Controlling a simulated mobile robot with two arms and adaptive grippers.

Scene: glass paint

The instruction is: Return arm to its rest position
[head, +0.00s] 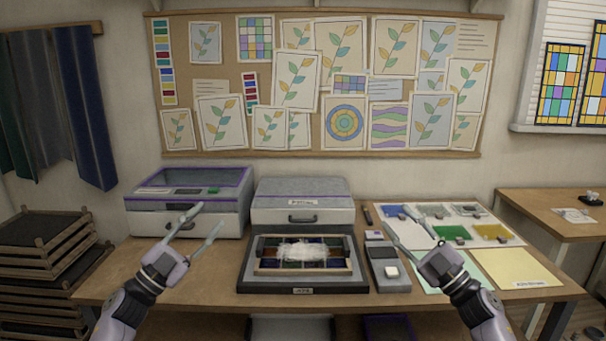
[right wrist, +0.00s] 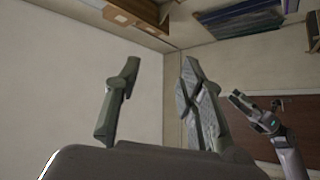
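My left gripper (head: 200,226) is raised at the left, in front of the grey machine with a purple-edged lid. Its fingers are spread apart with nothing between them. My right gripper (head: 411,226) is raised at the right, over the coloured sample sheets in the head view. Its two fingers also show apart and empty in the right wrist view (right wrist: 155,105). In that view my other arm (right wrist: 270,130) shows at the right. Both grippers appear clear of the table (head: 200,268).
An open grey case (head: 303,205) holds a dark framed tray (head: 245,275) with white material on coloured panes. The purple-edged machine (head: 140,222) stands at the left. A small grey box (head: 390,283) sits right of the case. Stacked wooden trays (head: 50,260) stand far left.

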